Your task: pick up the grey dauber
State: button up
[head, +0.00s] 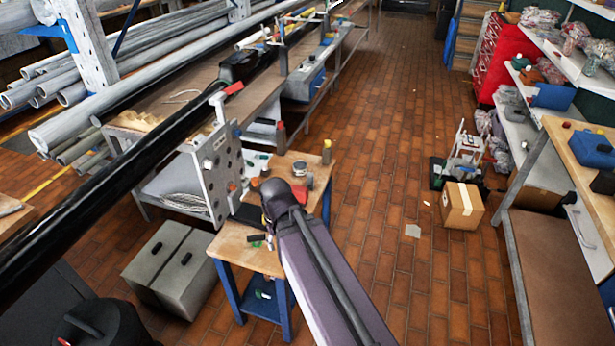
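Two small upright grey cylinders stand on the small wooden-topped table with blue legs (240,252). One grey cylinder with a red top (281,138) stands near the back edge beside the flange plate. The other grey cylinder with a yellow top (326,153) stands at the far right corner. Either could be the grey dauber; I cannot tell which. My arm reaches in from the bottom, and its dark end with my gripper (268,198) is over the table, nearer than both cylinders and apart from them. The fingers are too small and hidden to make out.
A grey upright plate with holes (216,168) stands at the table's left, beside a long black mast (130,175). A round silver-rimmed item (299,169) and small parts lie on the table.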

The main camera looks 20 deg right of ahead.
aim_at(310, 177)
jog(key=z, duration=0.2)
jog(key=i, duration=0.9)
jog(key=z, duration=0.45)
